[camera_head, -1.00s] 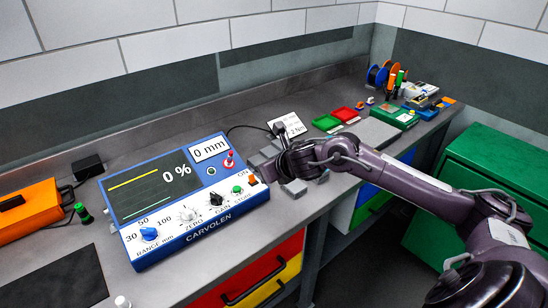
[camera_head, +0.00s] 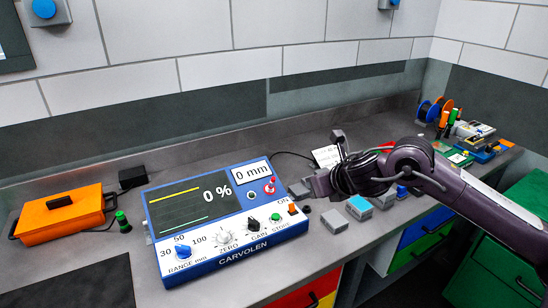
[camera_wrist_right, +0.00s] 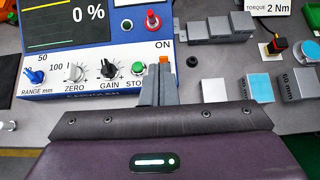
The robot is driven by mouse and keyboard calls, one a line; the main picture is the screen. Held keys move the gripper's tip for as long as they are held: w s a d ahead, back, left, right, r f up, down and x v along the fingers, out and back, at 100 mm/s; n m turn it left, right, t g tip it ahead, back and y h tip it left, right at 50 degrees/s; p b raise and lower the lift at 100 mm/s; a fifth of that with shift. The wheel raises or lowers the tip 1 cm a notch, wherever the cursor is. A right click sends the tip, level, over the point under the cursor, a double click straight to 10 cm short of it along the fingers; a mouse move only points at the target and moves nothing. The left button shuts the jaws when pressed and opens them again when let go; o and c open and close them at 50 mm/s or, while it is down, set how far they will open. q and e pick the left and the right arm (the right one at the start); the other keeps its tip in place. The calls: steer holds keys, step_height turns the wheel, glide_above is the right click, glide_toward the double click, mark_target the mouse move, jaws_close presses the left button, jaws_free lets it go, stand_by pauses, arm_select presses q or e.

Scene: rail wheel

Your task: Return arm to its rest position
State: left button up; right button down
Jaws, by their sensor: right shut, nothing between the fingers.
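My right arm comes in from the right in the head view, and its gripper (camera_head: 312,187) is above the bench beside the right end of the blue Carvolen instrument (camera_head: 226,262). In the right wrist view the shut fingers (camera_wrist_right: 158,82) point toward the instrument's front panel, by the orange button (camera_wrist_right: 165,62). Nothing shows between the fingers. The instrument's screen reads 0 % and its label reads 0 mm. I cannot tell whether the fingertips touch the panel. My left gripper is not in view.
Several grey blocks stand on the bench to the right, one with a blue top (camera_head: 359,207). A grey stepped fixture (camera_wrist_right: 218,29) stands behind them. An orange case (camera_head: 60,213) and a green-capped item (camera_head: 122,221) are at left. Spools (camera_head: 437,110) and trays are at the far right.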

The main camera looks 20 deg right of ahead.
steer(key=s+a+f+m, duration=0.5)
steer(key=a+f+m, duration=0.5)
steer(key=a+m, duration=0.4)
steer(key=s+f+m+g, duration=0.3)
steer(key=s+f+m, duration=0.1)
steer(key=s+m, duration=0.65)
steer(key=s+f+m+g, duration=0.4)
steer(key=s+f+m, duration=0.1)
steer(key=s+m, duration=0.5)
step_height(320, 180, down, 32)
steer(key=s+g, duration=0.1)
steer(key=s+d+f+g+b, duration=0.1)
steer(key=s+d+f, duration=0.2)
steer(key=s+f, duration=1.3)
steer(key=s, duration=0.3)
steer(key=shift+f+h, duration=0.4)
